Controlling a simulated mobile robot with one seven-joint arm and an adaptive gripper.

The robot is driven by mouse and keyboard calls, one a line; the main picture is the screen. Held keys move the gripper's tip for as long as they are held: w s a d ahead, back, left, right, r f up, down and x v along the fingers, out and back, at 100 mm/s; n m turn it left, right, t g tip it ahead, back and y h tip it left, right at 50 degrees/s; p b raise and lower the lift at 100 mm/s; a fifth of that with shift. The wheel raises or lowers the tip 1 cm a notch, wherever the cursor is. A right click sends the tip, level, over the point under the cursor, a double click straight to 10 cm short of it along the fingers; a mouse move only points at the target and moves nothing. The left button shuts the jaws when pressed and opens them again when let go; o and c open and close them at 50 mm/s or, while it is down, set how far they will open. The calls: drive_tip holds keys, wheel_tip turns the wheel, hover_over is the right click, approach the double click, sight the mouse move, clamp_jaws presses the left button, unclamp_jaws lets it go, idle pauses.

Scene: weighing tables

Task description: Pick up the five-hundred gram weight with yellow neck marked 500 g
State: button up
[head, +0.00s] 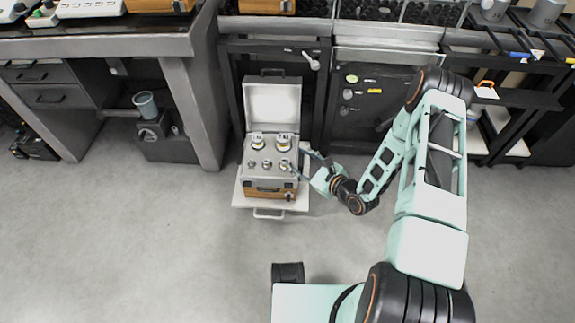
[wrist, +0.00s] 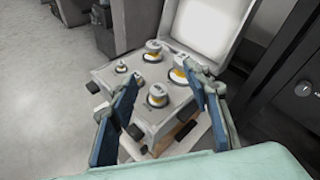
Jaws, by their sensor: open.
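An open grey weight case (head: 247,182) with a wooden front holds several metal weights. Two larger weights with yellowish parts stand at the back, the left one (head: 257,141) and the right one (head: 283,142). Smaller weights stand in a front row, with the rightmost one (head: 284,165) closest to my gripper (head: 304,163). In the wrist view my gripper (wrist: 160,74) is open, its blue fingers spread toward the near small weight (wrist: 157,95) and the near large weight (wrist: 178,75). Nothing is between the pads that I can see held. The 500 g marking is too small to read.
The case's raised lid (head: 272,106) stands behind the weights. The case sits on a low pulled-out shelf (head: 240,199) with a handle. A grey table leg (head: 195,115) stands at the left, and dark cabinets (head: 370,107) at the back. The floor in front is mostly clear.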

sight(285, 161)
drive_tip(key=f+m, duration=0.2)
drive_tip(key=w+a+f+m+h+b, duration=0.1)
drive_tip(key=f+m, duration=0.1)
drive_tip(key=f, duration=0.1)
drive_tip(key=a+f+m+t+h+b, duration=0.1)
drive_tip(key=f+m, duration=0.1)
drive_tip(key=shift+w+a+f, duration=0.15)
drive_tip(key=shift+w+f, duration=0.2)
drive_tip(key=shift+w, duration=0.05)
drive_tip(key=b+x, duration=0.2)
drive_tip(key=x, duration=0.3)
drive_tip(key=shift+w+a+f+b, duration=0.1)
drive_tip(key=shift+w+b, duration=0.2)
drive_tip(key=shift+b, duration=0.05)
clamp_jaws()
